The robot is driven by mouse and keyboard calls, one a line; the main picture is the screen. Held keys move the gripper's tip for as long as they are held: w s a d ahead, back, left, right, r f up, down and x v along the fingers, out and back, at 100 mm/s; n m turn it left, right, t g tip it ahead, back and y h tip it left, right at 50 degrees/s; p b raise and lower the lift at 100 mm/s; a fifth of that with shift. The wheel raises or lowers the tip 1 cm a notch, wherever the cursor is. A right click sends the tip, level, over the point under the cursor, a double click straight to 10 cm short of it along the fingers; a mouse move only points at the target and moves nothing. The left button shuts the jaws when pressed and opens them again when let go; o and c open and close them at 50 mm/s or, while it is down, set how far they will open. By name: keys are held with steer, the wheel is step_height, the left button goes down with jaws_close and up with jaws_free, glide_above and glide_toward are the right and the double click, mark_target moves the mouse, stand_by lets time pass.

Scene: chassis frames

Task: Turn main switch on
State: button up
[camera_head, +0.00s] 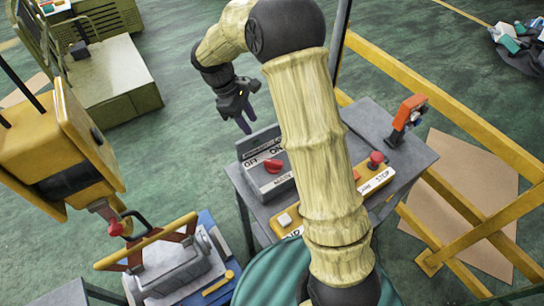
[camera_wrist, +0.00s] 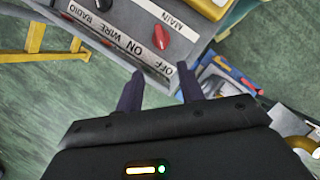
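The main switch is a red rotary knob (camera_head: 273,166) on a grey control box (camera_head: 262,184) on the stand. It also shows in the wrist view (camera_wrist: 160,37), beside a white MAIN label. A white strip with ON and OFF (camera_wrist: 138,49) lies on the box face near the knob. The knob's exact setting is hard to read. My gripper (camera_head: 245,124) hangs behind and left of the box in the head view. In the wrist view its two dark fingers (camera_wrist: 160,85) are apart and empty, pointing toward the box and clear of the knob.
A black knob (camera_wrist: 103,4) sits beside the WIRE RADIO label. A red stop button (camera_head: 376,158) on a yellow panel and an orange device (camera_head: 408,112) are on the stand, right of my arm. A yellow hoist (camera_head: 75,150) hangs left; yellow rails (camera_head: 470,130) stand right.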

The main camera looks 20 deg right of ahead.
mark_target(273, 161)
steer(key=shift+f, duration=0.1)
steer(key=p+x, duration=0.4)
steer(key=x, duration=1.3)
steer(key=shift+d+f+p, duration=0.1)
steer(key=shift+p, duration=0.3)
jaws_close()
